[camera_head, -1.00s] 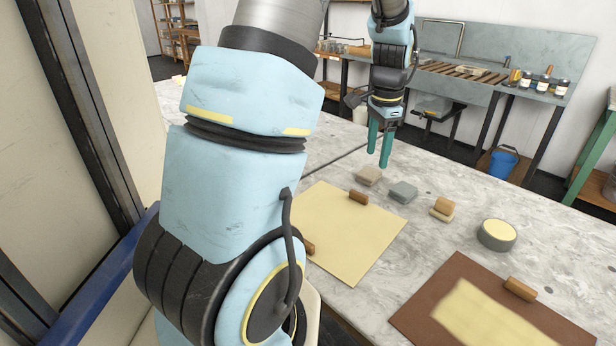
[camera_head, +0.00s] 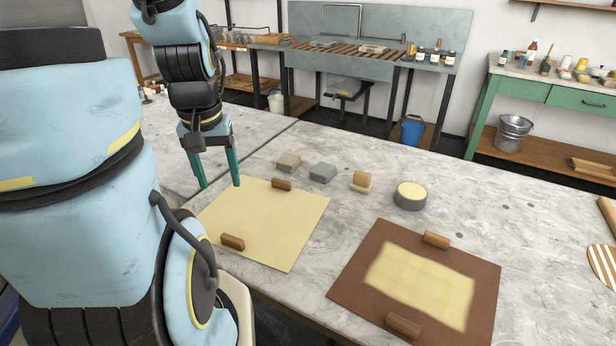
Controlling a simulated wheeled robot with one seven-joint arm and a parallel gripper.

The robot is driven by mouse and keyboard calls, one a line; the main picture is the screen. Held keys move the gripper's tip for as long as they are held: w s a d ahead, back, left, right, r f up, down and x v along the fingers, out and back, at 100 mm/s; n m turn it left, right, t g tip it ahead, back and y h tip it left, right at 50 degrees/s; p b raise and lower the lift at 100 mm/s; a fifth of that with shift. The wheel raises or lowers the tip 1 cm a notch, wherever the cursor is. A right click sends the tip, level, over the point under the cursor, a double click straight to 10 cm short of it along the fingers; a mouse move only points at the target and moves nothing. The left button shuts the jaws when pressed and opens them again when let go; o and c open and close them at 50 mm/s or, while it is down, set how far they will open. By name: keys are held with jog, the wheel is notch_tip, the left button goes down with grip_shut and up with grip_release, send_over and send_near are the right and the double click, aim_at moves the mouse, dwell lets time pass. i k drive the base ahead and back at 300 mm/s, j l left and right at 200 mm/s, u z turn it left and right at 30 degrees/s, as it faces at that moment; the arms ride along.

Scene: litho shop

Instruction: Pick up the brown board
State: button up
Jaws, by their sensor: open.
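The brown board (camera_head: 352,260) lies flat on the marble-topped table at the lower right. A pale yellow patch (camera_head: 420,284) covers its middle. One wooden handle block (camera_head: 437,240) sits at its far edge and another (camera_head: 403,326) at its near edge. My gripper (camera_head: 219,186) has two teal fingers spread apart with nothing between them. It hangs over the table to the left of the brown board, above the far left part of a pale yellow board (camera_head: 265,225).
The yellow board has two wooden blocks of its own. Behind it stand grey blocks (camera_head: 323,172), a small tan block (camera_head: 361,181) and a round grey pot (camera_head: 410,196) with a yellow top. A striped round item (camera_head: 603,265) lies at the right edge. Marble between the boards is bare.

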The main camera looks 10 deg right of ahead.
aim_at(421, 290)
jog(key=k+l, duration=0.15)
jog(key=k, duration=0.3)
jog(key=k+l+u, duration=0.1)
jog(key=k, duration=0.3)
